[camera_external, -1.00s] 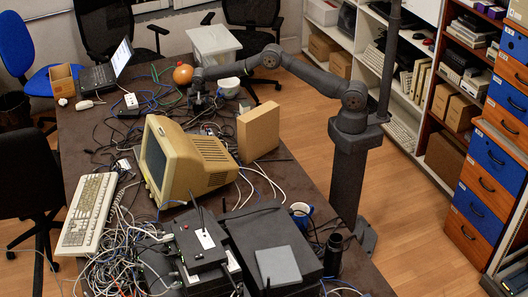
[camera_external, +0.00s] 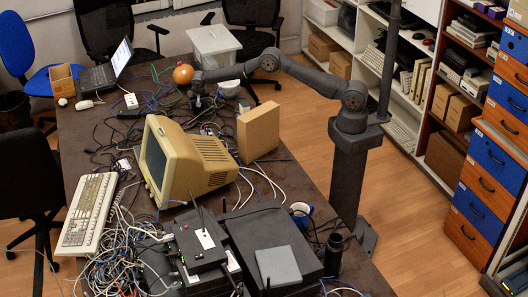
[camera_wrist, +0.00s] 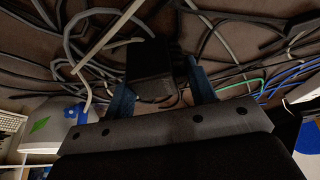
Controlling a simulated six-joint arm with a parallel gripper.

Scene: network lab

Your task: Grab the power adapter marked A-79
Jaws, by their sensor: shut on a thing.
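My gripper (camera_external: 197,102) is low over the cable-strewn far part of the table. In the wrist view, its two blue-grey fingers (camera_wrist: 158,78) stand on either side of a dark, boxy power adapter (camera_wrist: 149,60) and are shut on it. No marking such as A-79 can be read on the adapter. In the external view my gripper and the dark cables hide the adapter. I cannot tell whether it touches the table.
Loose cables surround my gripper. A beige monitor (camera_external: 190,160) and a cardboard box (camera_external: 258,133) are nearer the camera. A laptop (camera_external: 103,72) lies to the left.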

